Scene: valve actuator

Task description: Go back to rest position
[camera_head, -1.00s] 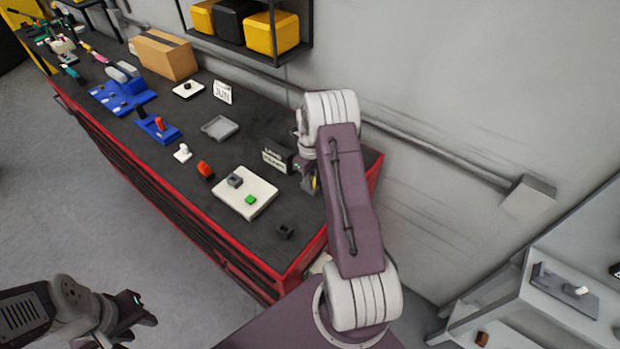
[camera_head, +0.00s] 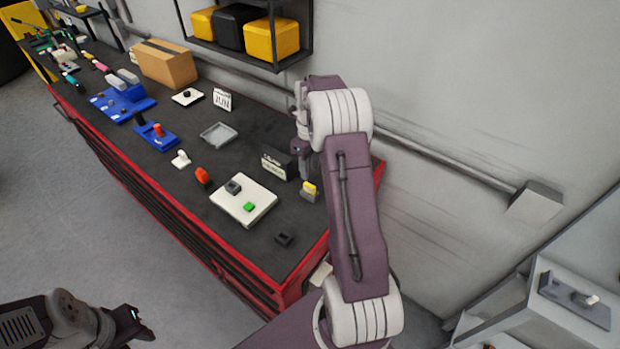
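My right arm reaches in from the bottom right and bends over the far right end of the workbench. My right gripper (camera_head: 306,172) points down just above a small grey block with a yellow top (camera_head: 309,191). I see the gripper nearly edge-on, so its opening is unclear, and nothing shows held in it. My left gripper (camera_head: 138,325) is low at the left, over the floor in front of the bench and away from all objects. Its fingers are too dark and foreshortened to tell whether they are apart.
The dark bench top (camera_head: 262,232) with red edges holds a white plate with a green button (camera_head: 243,200), a black label block (camera_head: 278,164), a grey tray (camera_head: 218,133), a cardboard box (camera_head: 163,64) and blue fixtures (camera_head: 122,103). A wall shelf (camera_head: 276,66) stands behind. The floor at left is clear.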

